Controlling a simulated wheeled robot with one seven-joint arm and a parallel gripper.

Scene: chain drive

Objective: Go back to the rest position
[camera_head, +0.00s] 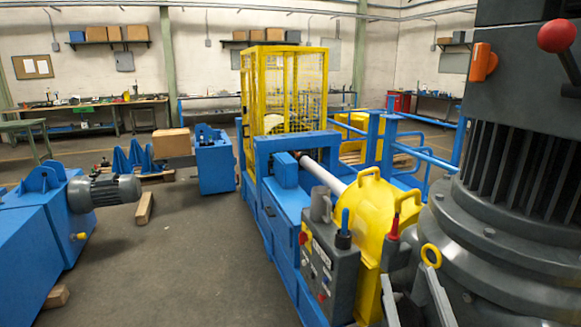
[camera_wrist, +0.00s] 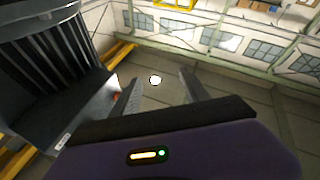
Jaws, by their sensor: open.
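My gripper (camera_wrist: 160,88) shows in the wrist view with its two grey fingers apart. Nothing shows between them except the floor farther off and a small bright round spot. A dark finned housing (camera_wrist: 55,70) stands close to the left of the fingers in the wrist view; I cannot tell whether it touches them.
A big grey ribbed machine (camera_head: 520,190) fills the right of the head view. Beside it are a yellow guard (camera_head: 368,205), a control box (camera_head: 328,262) and a blue frame (camera_head: 285,208). A motor (camera_head: 105,193) juts out at left. Floor (camera_head: 185,245) between is mostly clear.

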